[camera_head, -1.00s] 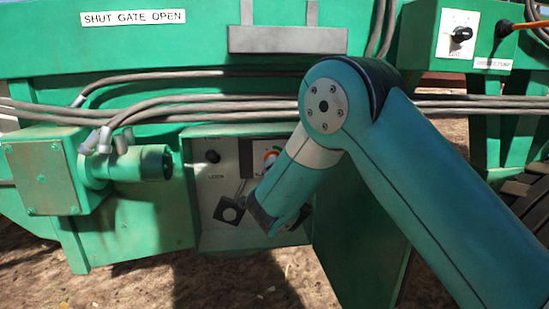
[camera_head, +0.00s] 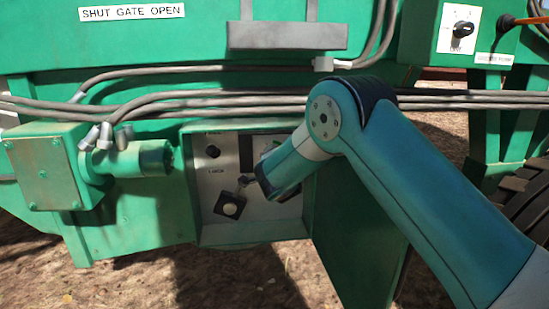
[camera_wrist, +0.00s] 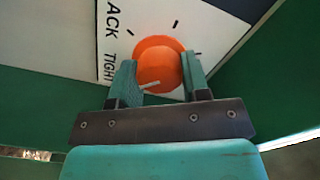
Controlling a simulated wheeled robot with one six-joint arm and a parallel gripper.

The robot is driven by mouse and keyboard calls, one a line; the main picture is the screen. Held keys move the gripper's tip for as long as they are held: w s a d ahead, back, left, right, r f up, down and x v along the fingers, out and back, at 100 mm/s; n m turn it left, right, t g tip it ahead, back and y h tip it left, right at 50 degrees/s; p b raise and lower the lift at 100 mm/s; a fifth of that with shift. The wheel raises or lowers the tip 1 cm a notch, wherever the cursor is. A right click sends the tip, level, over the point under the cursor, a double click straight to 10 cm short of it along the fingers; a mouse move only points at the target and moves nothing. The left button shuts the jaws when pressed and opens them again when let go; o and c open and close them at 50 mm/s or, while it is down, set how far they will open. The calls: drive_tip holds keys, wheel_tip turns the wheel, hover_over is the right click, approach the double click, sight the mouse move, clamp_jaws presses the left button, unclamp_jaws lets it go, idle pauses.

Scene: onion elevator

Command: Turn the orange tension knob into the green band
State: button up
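The orange tension knob (camera_wrist: 157,66) sits on the white control panel in the wrist view, beside the printed word "TIGHT". A pale line shows on its lower edge. My gripper (camera_wrist: 160,82) has one finger on either side of the knob, close against its sides. I cannot tell whether the fingers press on it. In the head view my gripper (camera_head: 266,184) is at the panel (camera_head: 215,225), and my arm hides the knob. The gauge (camera_head: 268,146) with coloured bands is mostly behind my arm, so its reading is hidden.
The panel sits in a recessed green box with side walls. A green cylinder housing (camera_head: 145,160) juts out at the left, and grey cables (camera_head: 220,106) run above.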

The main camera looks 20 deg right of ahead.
drive_tip(key=shift+c, duration=0.7)
drive_tip(key=n+b, duration=0.1)
drive_tip(key=n, duration=0.9)
drive_tip(key=n+p, duration=0.1)
drive_tip(key=n, duration=0.4)
drive_tip(key=shift+a+n, duration=0.1)
drive_tip(key=shift+n, duration=0.3)
drive_tip(key=n+p, duration=0.2)
drive_tip(key=n, duration=0.2)
drive_tip(key=shift+n, duration=0.4)
drive_tip(key=shift+f, duration=0.1)
